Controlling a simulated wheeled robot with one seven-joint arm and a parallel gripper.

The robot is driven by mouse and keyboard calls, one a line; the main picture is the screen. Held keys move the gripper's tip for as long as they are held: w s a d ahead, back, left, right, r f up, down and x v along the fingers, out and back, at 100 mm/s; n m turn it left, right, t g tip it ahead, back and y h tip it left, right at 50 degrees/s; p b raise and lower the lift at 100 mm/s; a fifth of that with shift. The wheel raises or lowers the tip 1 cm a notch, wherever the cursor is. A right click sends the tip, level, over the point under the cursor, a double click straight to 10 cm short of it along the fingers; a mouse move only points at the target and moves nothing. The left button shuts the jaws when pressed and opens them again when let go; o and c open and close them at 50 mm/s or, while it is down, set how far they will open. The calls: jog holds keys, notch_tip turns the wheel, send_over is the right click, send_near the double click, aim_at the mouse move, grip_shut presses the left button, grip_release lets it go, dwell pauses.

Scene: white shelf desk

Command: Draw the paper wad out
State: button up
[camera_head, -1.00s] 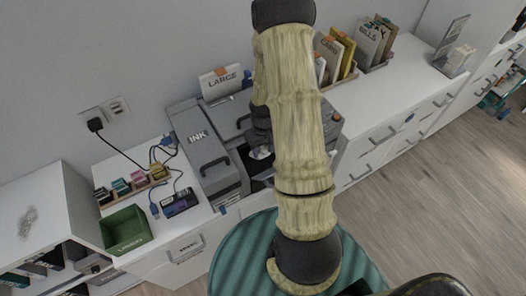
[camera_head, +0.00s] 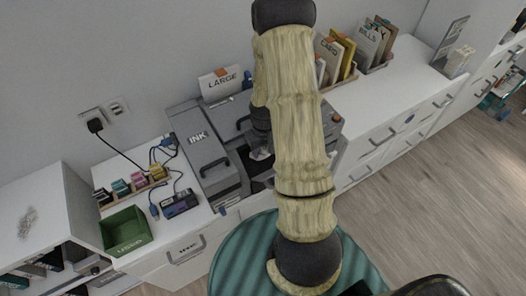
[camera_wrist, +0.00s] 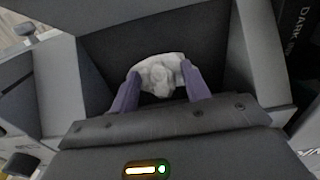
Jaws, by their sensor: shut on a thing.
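The paper wad (camera_wrist: 160,74) is a crumpled white lump, held between the two purple fingers of my gripper (camera_wrist: 160,92) in the wrist view. Behind it is a dark recess in the grey printer. In the head view the wad (camera_head: 262,153) is a small pale patch at the opening of the printer (camera_head: 212,165), next to my arm. My arm hides much of the printer and the fingers in that view. I cannot tell whether the wad still touches the printer.
Left of the printer are an open green bin (camera_head: 124,232), a row of ink cartridges (camera_head: 135,184) and cables. Card and file holders (camera_head: 372,45) stand at the back right. The white counter (camera_head: 400,95) right of the printer is largely clear.

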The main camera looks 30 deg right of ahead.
aim_at(270, 165)
jog(key=shift+s+a+f, duration=0.1)
jog(key=shift+s+f, duration=0.3)
jog(key=shift+f, duration=0.1)
jog(key=shift+s, duration=0.2)
jog(key=shift+s+g, duration=0.3)
jog(key=shift+s, duration=1.25)
jog(key=shift+c, duration=0.5)
jog(key=shift+r+p, duration=0.2)
jog(key=shift+p, duration=0.15)
jog(key=shift+c, duration=0.2)
jog(key=shift+s+d+r+p, duration=0.1)
jog(key=shift+d+r+p, duration=0.1)
jog(key=shift+r+p, duration=0.3)
jog(key=c, duration=0.6)
jog(key=shift+s+r+p, duration=0.1)
jog(key=shift+r+p, duration=1.3)
jog(key=shift+r, duration=0.4)
jog(key=shift+s+r+p, duration=0.25)
jog(key=shift+r+p, duration=0.65)
jog(key=shift+r, duration=0.2)
jog(key=shift+s+r+p, duration=0.2)
jog(key=shift+r+p, duration=0.7)
jog(key=shift+r, duration=0.2)
